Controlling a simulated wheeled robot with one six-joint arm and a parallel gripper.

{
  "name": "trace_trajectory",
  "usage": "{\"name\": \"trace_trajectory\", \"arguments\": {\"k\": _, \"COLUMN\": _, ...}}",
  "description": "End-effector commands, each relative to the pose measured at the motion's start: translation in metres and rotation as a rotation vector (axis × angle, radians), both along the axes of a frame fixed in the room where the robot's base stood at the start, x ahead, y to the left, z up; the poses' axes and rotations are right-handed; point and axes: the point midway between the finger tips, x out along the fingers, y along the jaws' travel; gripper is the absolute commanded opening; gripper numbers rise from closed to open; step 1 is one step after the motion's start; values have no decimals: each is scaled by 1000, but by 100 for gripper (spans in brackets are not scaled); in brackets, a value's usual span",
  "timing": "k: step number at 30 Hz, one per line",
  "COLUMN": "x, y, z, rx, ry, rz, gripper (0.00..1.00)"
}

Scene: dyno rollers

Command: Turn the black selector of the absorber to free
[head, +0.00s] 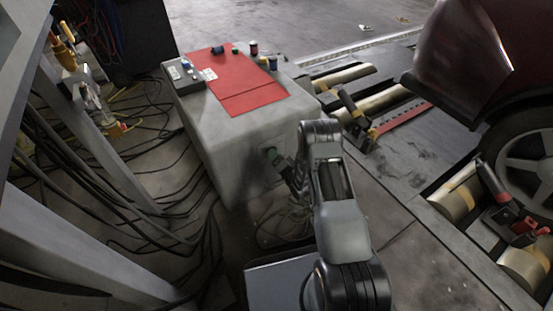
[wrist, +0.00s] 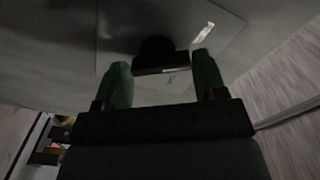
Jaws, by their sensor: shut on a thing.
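The absorber (head: 225,140) is a large grey box. In the wrist view its grey face carries a lighter plate (wrist: 222,50) with a small white mark on it. The black selector (wrist: 160,57) is a dark bar on a round hub on this plate. My gripper (wrist: 162,74) has green fingertips, one on each side of the selector, and is shut on it. In the head view my gripper (head: 272,157) reaches the box's near side, and the selector is hidden there. I cannot read any marking of its positions.
A red mat (head: 245,85) with small bottles lies on the box beside a grey device (head: 185,80). Cables (head: 150,180) cover the floor at left. Rollers (head: 455,200) and a red car (head: 465,60) stand at right. A metal post (head: 110,160) stands left.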

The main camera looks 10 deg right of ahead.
Motion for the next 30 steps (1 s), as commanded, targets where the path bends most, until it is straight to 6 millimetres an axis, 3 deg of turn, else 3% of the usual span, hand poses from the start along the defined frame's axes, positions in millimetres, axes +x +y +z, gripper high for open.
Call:
{"name": "trace_trajectory", "arguments": {"k": 12, "x": 0, "y": 0, "z": -1, "rx": -188, "ry": -61, "rz": -1, "gripper": 41}}
{"name": "trace_trajectory", "arguments": {"k": 30, "x": 0, "y": 0, "z": -1, "rx": -225, "ry": -73, "rz": -1, "gripper": 41}}
